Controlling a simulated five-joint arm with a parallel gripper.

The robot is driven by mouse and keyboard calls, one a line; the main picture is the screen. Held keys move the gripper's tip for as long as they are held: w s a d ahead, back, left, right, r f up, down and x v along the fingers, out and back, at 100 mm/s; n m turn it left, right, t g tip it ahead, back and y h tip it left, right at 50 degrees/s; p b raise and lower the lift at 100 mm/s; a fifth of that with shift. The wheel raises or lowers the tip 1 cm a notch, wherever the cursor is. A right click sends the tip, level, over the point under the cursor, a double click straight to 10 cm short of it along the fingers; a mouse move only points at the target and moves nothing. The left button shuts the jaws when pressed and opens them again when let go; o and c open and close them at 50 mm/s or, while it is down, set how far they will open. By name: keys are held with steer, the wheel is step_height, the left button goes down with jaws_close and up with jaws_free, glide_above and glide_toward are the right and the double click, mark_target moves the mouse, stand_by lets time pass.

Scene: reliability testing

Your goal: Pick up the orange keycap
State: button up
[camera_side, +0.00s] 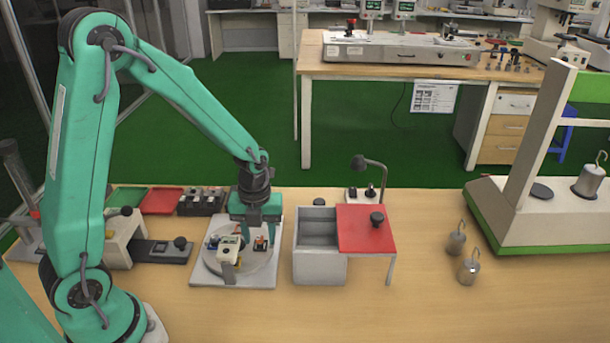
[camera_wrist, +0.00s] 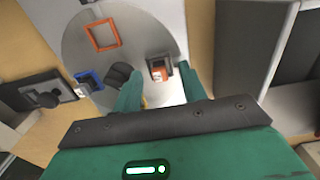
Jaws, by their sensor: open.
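The orange keycap (camera_side: 260,243) sits on the round grey plate (camera_side: 219,268) on the right side in the side view. My gripper (camera_side: 259,237) points down over the plate. Its teal fingers stand apart around the keycap in the wrist view (camera_wrist: 160,78), with nothing held. Whether the fingers touch the keycap is not clear.
A black cap (camera_wrist: 118,75) lies by my left finger, with a blue piece (camera_wrist: 88,80) farther left. A grey box (camera_side: 319,268) with a red lid (camera_side: 362,235) stands right.

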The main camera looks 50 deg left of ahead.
mark_target(260, 238)
jaws_close()
steer(key=shift+r, duration=0.15)
steer(key=shift+r, duration=0.9)
step_height(260, 238, up, 2)
steer(key=shift+r, duration=0.15)
steer(key=s+d+r, duration=0.5)
steer(key=d+r, duration=0.1)
steer(key=d, duration=0.4)
steer(key=shift+s+d+r, duration=0.2)
steer(key=shift+r, duration=0.15)
